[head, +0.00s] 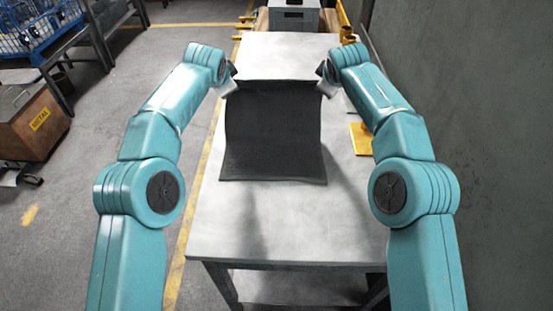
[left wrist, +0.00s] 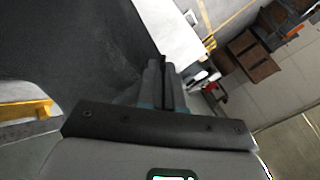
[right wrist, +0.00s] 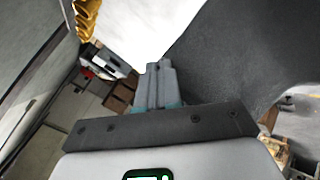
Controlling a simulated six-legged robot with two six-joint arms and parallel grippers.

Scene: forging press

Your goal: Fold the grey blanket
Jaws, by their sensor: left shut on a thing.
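The grey blanket (head: 272,140) is dark and spans the space between my two grippers in the head view. Its far edge is stretched fairly straight between them and looks raised, and its near edge lies toward me over the table. My left gripper (head: 231,88) is shut on the blanket's far left corner. My right gripper (head: 323,88) is at the far right corner and looks shut on it. The blanket also shows beside the fingers in the left wrist view (left wrist: 60,50) and the right wrist view (right wrist: 235,55). The cloth between the fingertips is hidden.
The pale table (head: 285,225) is bare in front of the blanket and behind it. A grey crate (head: 293,16) stands beyond the far end. A yellow part (head: 361,138) is at the right edge, near the wall. A brown metal bin (head: 32,125) stands at left.

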